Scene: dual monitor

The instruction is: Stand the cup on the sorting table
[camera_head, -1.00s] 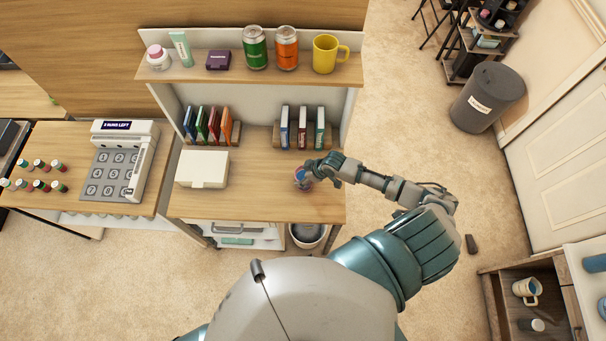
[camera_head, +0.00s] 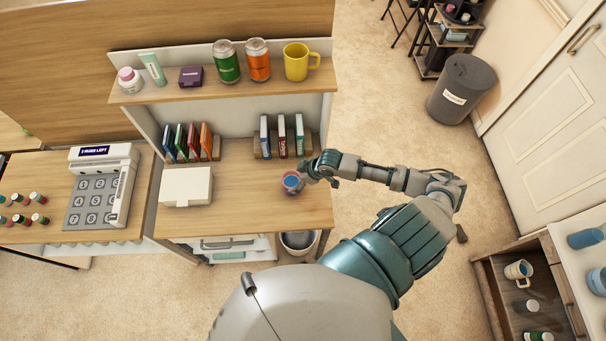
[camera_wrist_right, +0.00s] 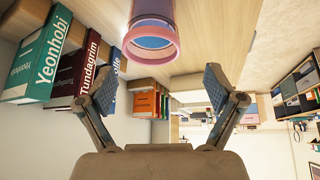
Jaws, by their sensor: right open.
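A small cup (camera_head: 292,183) with a pink rim and blue sides stands on the wooden table (camera_head: 240,222) below the shelf, near its right side. In the right wrist view the cup (camera_wrist_right: 151,40) shows at the top, with its pink rim and blue inside. My right gripper (camera_head: 309,174) is just right of the cup in the head view. My left gripper is not in view.
A white box (camera_head: 186,187) lies left of the cup. Books stand at the table's back in two racks. The shelf above holds cans and a yellow mug (camera_head: 297,62). A keypad machine (camera_head: 100,187) and several small bottles are on the left table. The table around the cup is clear.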

